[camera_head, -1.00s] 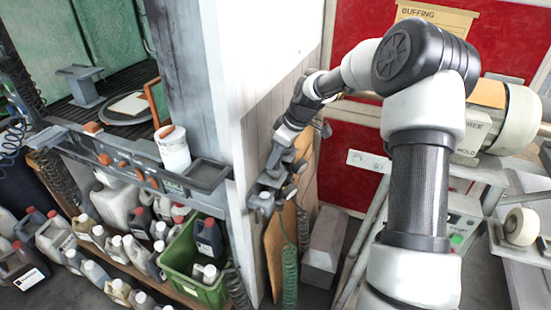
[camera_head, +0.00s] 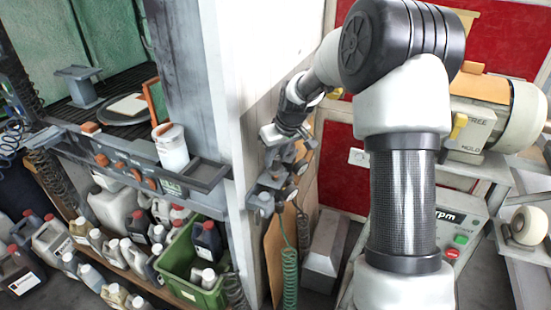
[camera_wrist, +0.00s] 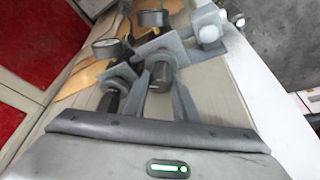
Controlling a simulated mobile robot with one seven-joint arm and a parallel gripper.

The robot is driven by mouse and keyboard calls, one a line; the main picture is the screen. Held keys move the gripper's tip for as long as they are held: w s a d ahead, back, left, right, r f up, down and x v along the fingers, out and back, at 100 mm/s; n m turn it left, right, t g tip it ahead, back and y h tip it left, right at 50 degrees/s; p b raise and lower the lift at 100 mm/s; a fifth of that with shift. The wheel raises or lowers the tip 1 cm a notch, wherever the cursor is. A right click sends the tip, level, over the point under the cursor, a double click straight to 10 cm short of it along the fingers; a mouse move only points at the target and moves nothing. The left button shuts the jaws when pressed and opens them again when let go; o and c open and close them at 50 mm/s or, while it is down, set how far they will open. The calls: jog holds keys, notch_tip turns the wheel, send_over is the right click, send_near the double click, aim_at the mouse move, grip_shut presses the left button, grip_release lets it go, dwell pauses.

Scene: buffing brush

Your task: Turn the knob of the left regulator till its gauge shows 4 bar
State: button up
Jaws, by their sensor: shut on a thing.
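Two grey regulators with dark knobs and round gauges are mounted low on the side of the white partition; their cluster (camera_head: 272,185) shows below my gripper in the head view. My gripper (camera_head: 282,153) points down at it. In the wrist view, the fingers of my gripper (camera_wrist: 159,90) stand on either side of one dark regulator knob (camera_wrist: 161,76), shut on it. A second dark knob (camera_wrist: 110,98) is outside the fingers, to the left. One gauge (camera_wrist: 107,48) and another gauge (camera_wrist: 153,18) show beyond; their readings are too small to tell. Which regulator is the left one is unclear.
The white partition (camera_head: 236,90) stands close beside my gripper. A green coiled hose (camera_head: 290,275) hangs below the regulators. A green crate (camera_head: 185,265) and several jugs stand at the lower left. The buffing machine (camera_head: 495,115) is at the right.

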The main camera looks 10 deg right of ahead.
dwell(0.4)
jog(key=o, duration=1.1)
jog(key=shift+c, duration=0.2)
jog(key=p+v, duration=0.2)
jog(key=v, duration=1.5)
jog(key=shift+s+r, duration=0.15)
jog(key=shift+r, duration=0.05)
